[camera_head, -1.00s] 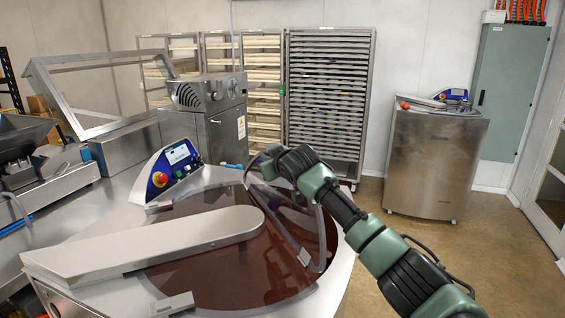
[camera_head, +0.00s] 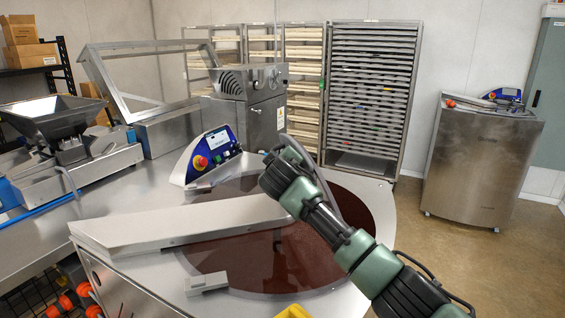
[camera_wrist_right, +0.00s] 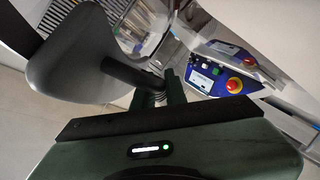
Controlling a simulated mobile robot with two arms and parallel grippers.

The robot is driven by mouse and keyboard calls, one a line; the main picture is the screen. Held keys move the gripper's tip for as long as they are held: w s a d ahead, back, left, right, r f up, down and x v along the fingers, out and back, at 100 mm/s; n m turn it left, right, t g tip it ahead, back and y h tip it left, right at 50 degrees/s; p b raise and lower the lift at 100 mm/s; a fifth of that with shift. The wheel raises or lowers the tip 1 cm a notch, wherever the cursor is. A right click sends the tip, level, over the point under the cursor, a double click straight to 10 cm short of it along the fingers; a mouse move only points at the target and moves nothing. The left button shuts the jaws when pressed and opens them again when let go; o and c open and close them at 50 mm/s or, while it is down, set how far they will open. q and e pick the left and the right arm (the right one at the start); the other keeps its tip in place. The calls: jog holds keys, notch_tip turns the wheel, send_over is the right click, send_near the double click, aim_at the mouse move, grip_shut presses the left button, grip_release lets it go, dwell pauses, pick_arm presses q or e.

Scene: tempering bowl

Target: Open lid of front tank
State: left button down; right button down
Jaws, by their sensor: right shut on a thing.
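The front tank (camera_head: 355,192) is a round steel basin with dark brown chocolate (camera_head: 240,268). A flat steel cover arm (camera_head: 190,226) lies across its left part. My right arm reaches over the tank from the right. The thin curved rim of the clear lid (camera_head: 319,178) stands up beside my right wrist, so the lid looks tilted up; how far I cannot tell. In the right wrist view my right gripper (camera_wrist_right: 172,90) is shut on the lid's dark bar (camera_wrist_right: 128,74). In the head view the fingers are hidden behind my wrist. My left gripper is out of view.
A blue control panel with a red button (camera_head: 206,155) stands behind the tank. A steel unit (camera_head: 245,105) and an open frame cover (camera_head: 150,85) stand farther back. Racks (camera_head: 370,95) line the wall. A steel cabinet (camera_head: 482,165) stands right, with clear floor around it.

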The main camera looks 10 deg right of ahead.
jog(key=shift+d, duration=0.1)
jog(key=c, duration=1.5)
grip_release()
jog(key=shift+o, duration=0.2)
jog(key=shift+s+b, duration=0.3)
jog(key=shift+s, duration=0.1)
jog(key=b+v, duration=0.2)
jog(key=v, duration=0.5)
